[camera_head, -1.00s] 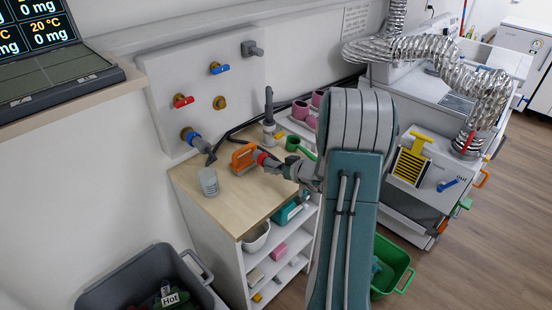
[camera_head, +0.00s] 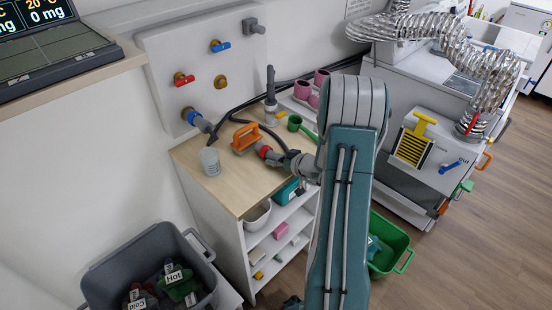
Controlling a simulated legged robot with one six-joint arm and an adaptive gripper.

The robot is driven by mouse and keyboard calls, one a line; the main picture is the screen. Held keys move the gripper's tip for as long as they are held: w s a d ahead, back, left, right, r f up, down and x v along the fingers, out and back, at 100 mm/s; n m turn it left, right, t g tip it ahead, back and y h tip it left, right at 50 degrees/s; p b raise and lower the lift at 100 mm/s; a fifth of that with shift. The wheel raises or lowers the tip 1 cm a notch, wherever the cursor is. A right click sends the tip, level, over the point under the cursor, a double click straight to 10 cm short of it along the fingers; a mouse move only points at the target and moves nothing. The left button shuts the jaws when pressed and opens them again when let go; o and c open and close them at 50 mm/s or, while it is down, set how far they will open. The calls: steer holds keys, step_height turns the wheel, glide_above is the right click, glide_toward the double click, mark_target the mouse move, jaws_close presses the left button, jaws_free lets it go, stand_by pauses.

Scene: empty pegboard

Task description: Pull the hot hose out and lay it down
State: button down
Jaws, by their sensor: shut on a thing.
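The hot hose's red-ringed end (camera_head: 264,151) is low over the wooden worktop, beside the orange handled object (camera_head: 246,138). My gripper (camera_head: 282,159), small and partly hidden by my arm, is shut on this hose end. I cannot tell whether the end touches the worktop. The brass port (camera_head: 220,82) on the wall panel has no hose on it. A blue-ringed hose end (camera_head: 194,117) sits on the panel's lower left fitting. Dark hose (camera_head: 240,108) runs behind the worktop.
A clear beaker (camera_head: 209,161) stands on the worktop's (camera_head: 215,187) left, which has bare room in front. Pink cups (camera_head: 302,90) and a green-handled item (camera_head: 296,122) are behind. A grey crate (camera_head: 150,247) is lower left, a green bin (camera_head: 388,245) lower right.

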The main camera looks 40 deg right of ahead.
steer(key=shift+c, duration=0.5)
jaws_free()
steer(key=v, duration=1.2)
steer(key=s+a+r+n+g+y, duration=0.15)
steer(key=a+r+g, duration=0.3)
steer(key=a, duration=0.75)
steer(key=s+a+r+n+g+y, duration=0.1)
steer(key=a+r+g+y, duration=0.15)
steer(key=a+r, duration=0.6)
steer(key=s+a+r+m+h, duration=0.2)
steer(key=s+a+r+h, duration=0.3)
steer(key=s+a+h, duration=0.2)
steer(key=s+a, duration=0.2)
steer(key=s, duration=0.2)
steer(key=shift+s+r+g, duration=0.3)
steer(key=shift+s+r, duration=0.05)
steer(key=shift+r, duration=0.05)
